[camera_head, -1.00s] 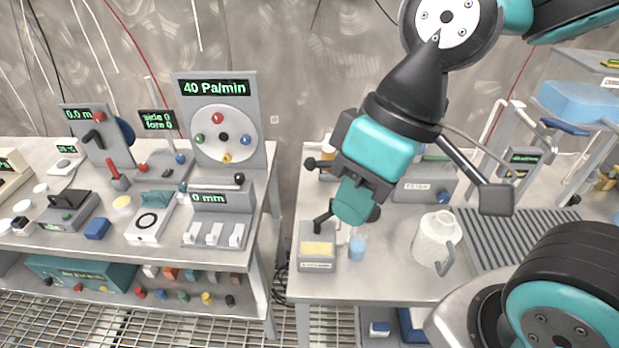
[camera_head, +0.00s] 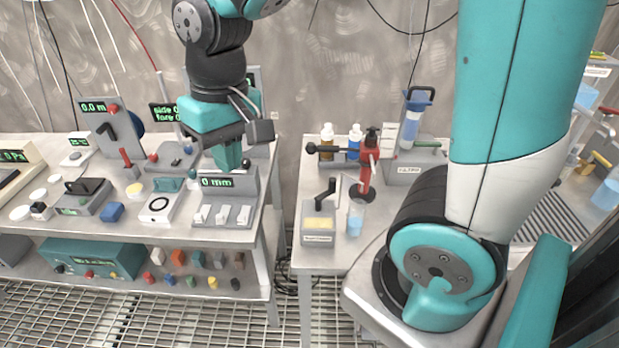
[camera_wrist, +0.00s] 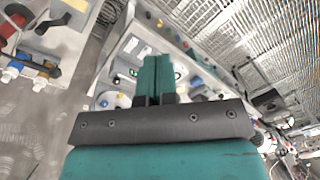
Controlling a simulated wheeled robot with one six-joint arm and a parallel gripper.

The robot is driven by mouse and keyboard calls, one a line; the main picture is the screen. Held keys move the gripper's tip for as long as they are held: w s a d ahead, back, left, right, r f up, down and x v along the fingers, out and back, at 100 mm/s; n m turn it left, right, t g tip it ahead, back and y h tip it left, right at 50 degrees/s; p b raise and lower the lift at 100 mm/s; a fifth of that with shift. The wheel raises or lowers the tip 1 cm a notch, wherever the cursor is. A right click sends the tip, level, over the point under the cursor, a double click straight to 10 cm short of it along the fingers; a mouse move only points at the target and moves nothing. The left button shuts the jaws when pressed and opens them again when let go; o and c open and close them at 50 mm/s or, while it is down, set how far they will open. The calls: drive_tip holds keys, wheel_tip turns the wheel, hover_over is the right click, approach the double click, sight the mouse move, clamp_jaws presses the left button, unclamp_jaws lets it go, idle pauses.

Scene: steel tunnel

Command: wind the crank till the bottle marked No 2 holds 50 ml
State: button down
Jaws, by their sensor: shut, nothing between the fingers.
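My gripper (camera_head: 232,165) is shut and empty. It points down near the grey unit reading "0 mm" (camera_head: 217,182) on the left bench; I cannot tell whether it touches it. Its closed teal fingers also show in the wrist view (camera_wrist: 155,78). A clear beaker (camera_head: 355,218) holds blue liquid. No "No 2" mark is readable.
A red stand (camera_head: 368,162) with a black-knobbed lever rises beside the bottles. A gap separates the two benches. The left bench (camera_head: 150,235) is crowded. My own arm hides much of the right bench.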

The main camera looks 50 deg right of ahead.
drive_tip(key=w+d+f+m+g+h, duration=0.1)
drive_tip(key=w+d+f+m+h, duration=0.2)
drive_tip(key=w+d+f+m, duration=0.35)
drive_tip(key=m+g+h, duration=0.3)
drive_tip(key=m+g, duration=0.2)
drive_tip(key=m, duration=0.7)
approach(325, 194)
drive_tip(key=w+d+r, duration=0.1)
drive_tip(key=w+r, duration=0.3)
drive_tip(key=w, duration=0.3)
drive_tip(key=s+d+f+m+p, duration=0.1)
drive_tip(key=s+d+f+p, duration=0.3)
drive_tip(key=s+f, duration=0.4)
drive_tip(key=shift+s+d+f+p, duration=0.25)
drive_tip(key=shift+s+d+p, duration=0.1)
drive_tip(key=shift+p, duration=0.3)
drive_tip(key=shift+f, duration=0.1)
